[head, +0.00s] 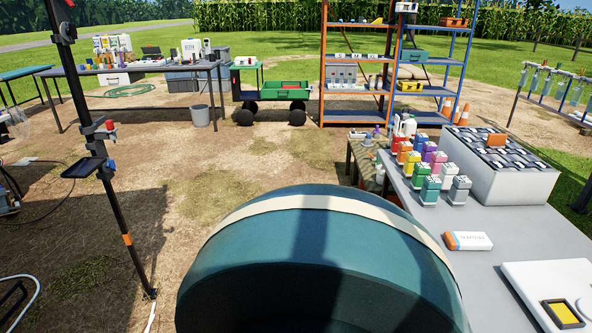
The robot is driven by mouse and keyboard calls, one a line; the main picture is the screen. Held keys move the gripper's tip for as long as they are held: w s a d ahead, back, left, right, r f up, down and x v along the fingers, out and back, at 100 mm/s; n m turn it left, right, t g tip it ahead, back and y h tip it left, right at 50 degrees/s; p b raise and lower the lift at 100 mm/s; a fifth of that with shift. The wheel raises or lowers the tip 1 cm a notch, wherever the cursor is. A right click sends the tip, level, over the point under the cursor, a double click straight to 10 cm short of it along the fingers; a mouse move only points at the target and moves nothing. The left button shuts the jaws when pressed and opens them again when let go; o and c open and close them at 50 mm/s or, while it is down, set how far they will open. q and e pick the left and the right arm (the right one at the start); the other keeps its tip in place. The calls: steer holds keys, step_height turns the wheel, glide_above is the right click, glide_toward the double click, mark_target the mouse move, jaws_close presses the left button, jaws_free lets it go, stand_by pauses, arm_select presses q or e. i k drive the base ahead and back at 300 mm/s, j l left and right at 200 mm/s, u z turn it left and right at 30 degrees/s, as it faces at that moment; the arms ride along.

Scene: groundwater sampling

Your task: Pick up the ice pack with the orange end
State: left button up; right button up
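A white ice pack with an orange end (468,241) lies flat on the grey table (500,220) at the right. Its orange end points left, near the table's left edge, and there is dark lettering on its side. Nothing holds it. Neither of my grippers is in view.
Several coloured bottles (430,189) stand behind the pack. A grey box with a gridded top (498,170) stands at the back right, and a white case (555,290) lies in front. The table around the pack is clear. A dark pole (125,230) stands at left.

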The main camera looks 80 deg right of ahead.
mark_target(460, 240)
steer(key=z, duration=4.3)
steer(key=j+z, duration=0.2)
steer(key=z, duration=0.25)
steer(key=i+j+z, duration=0.1)
steer(key=z, duration=0.35)
steer(key=j+z, duration=0.3)
steer(key=z, duration=0.15)
steer(key=j+z, duration=0.25)
steer(key=k+j+z, duration=0.2)
steer(key=j, duration=0.15)
steer(key=j+z, duration=0.25)
steer(key=k+j+z, duration=0.1)
steer(key=j, duration=0.25)
steer(key=k+j+z, duration=0.25)
steer(key=k+j, duration=0.2)
steer(key=j, duration=0.2)
